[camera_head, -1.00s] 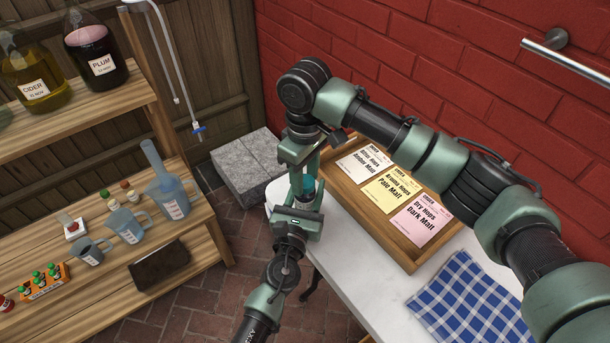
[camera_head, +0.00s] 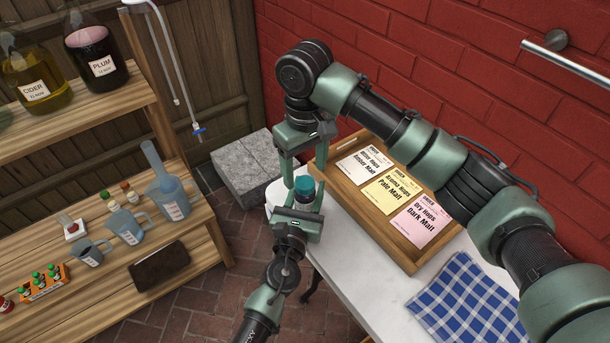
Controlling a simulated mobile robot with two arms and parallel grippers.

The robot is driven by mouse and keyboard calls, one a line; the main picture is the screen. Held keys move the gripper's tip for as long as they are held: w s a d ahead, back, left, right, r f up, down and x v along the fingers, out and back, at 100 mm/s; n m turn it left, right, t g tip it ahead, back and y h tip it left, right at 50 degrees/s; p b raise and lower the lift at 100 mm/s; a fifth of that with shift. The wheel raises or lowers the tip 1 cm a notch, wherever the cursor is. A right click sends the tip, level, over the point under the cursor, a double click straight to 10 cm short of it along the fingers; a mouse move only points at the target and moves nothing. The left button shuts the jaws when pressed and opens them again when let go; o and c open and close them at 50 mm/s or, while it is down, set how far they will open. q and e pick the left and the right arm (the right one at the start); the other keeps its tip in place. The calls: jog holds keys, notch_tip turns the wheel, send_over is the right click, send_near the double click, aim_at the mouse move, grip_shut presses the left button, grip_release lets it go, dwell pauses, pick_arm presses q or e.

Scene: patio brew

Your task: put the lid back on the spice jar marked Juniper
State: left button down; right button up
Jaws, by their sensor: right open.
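A teal lid (camera_head: 304,184) sits on top of the jar. The jar's label cannot be read, and its lower part is hidden between the fingers. My right gripper (camera_head: 304,170) points down just above the lid, with its open fingers apart and nothing visible between them.
The white table (camera_head: 350,258) carries a wooden tray (camera_head: 408,263) with several labelled packets and a blue checked cloth (camera_head: 465,300). At left, a wooden shelf (camera_head: 205,235) holds jugs, small jars and bottles. Grey blocks (camera_head: 245,165) stand behind. The red brick wall bounds the right.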

aim_at(302, 208)
notch_tip(302, 208, up, 9)
jog(key=shift+f, duration=0.15)
pick_arm(q)
jog(key=c, duration=0.7)
grip_release()
jog(key=shift+s, duration=0.1)
jog(key=v, duration=0.7)
jog(key=shift+s+a, duration=0.1)
jog(key=shift+s, duration=0.2)
pick_arm(e)
jog(key=shift+f, duration=0.2)
pick_arm(q)
jog(key=shift+f, duration=0.1)
